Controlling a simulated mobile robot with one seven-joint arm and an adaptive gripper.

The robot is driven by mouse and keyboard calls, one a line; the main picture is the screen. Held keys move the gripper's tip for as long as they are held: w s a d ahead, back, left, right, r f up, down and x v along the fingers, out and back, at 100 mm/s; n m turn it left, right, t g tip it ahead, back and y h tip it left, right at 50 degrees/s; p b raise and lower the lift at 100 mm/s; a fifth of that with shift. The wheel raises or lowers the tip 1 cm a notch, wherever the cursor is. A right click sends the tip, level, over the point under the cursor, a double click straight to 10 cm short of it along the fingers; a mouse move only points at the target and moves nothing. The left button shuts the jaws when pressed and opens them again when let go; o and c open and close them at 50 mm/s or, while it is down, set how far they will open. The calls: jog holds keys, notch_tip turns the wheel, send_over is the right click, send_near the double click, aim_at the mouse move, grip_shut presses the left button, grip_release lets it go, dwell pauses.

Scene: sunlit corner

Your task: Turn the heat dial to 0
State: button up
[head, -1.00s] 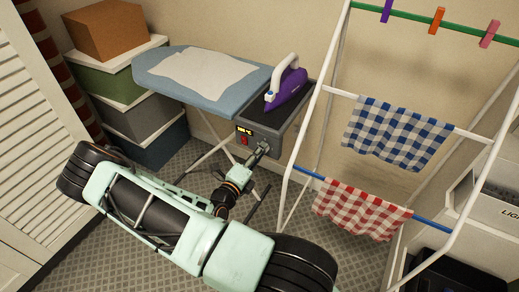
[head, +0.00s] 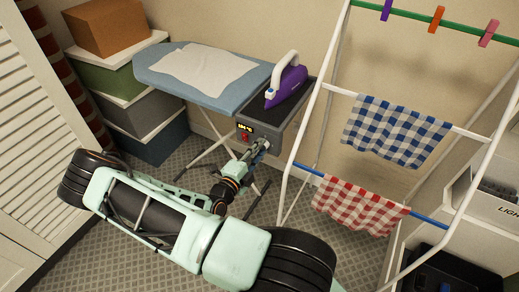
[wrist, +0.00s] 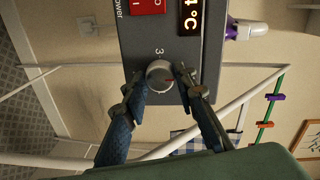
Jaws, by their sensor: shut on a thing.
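The heat dial (wrist: 158,76) is a round pale knob on the front of the grey iron station (head: 275,120). In the wrist view a red mark on it points to the right, and a "3" is printed beside it. My gripper (wrist: 161,75) has one finger on each side of the dial and is shut on it. In the head view my gripper (head: 262,147) covers most of the dial. A lit display (wrist: 190,14) with "°C" and a red power switch (wrist: 148,5) sit beside the dial; the full reading is cut off.
A purple iron (head: 288,86) stands on the station, at the end of the blue ironing board (head: 238,97). A white drying rack (head: 306,145) with checked cloths stands close on the right. Stacked boxes (head: 150,118) stand at the left.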

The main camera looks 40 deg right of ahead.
jog(key=o, duration=1.2)
jog(key=shift+c, duration=0.2)
jog(key=v, duration=1.2)
jog(key=shift+s, duration=0.1)
